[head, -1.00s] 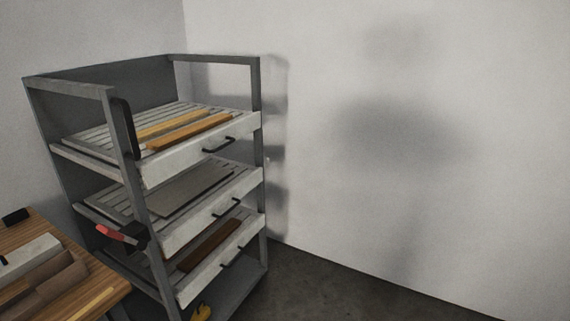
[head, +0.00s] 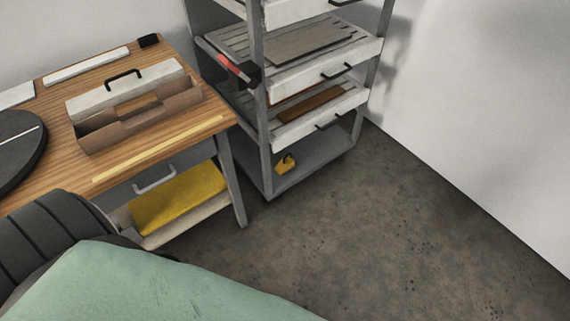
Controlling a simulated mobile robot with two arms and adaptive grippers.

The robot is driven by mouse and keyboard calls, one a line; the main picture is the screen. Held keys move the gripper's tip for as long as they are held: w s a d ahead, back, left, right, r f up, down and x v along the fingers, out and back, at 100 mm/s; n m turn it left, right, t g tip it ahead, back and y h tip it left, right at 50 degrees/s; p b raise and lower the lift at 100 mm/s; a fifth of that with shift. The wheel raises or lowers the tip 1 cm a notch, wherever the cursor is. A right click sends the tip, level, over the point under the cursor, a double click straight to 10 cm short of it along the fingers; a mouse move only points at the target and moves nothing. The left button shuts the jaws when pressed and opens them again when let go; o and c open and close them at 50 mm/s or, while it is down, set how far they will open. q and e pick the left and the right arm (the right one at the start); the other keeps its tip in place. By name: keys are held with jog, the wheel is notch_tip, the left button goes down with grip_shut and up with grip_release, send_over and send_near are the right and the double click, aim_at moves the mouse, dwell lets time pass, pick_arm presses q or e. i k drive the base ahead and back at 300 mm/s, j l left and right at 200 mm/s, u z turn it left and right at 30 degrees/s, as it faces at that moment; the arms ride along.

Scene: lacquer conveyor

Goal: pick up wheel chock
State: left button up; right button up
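A small yellow wheel chock (head: 285,164) sits on the bottom shelf of the grey rack in the head view, near the shelf's left front. It stands below the lowest drawer and looks unobstructed from the front. Neither of my grippers shows in the head view, so I cannot see whether they are open or shut.
The grey rack (head: 257,95) holds sliding trays with black handles above the chock. A wooden workbench (head: 182,135) with a toolbox (head: 140,122) stands left of it, with a yellow item (head: 180,198) below. Concrete floor (head: 370,230) in front of the rack is clear.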

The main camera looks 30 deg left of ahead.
aim_at(287, 162)
jog(key=i+u, duration=0.1)
jog(key=u, duration=0.4)
jog(key=i+l+u, duration=0.1)
jog(key=u, duration=0.35)
jog(key=l, duration=0.1)
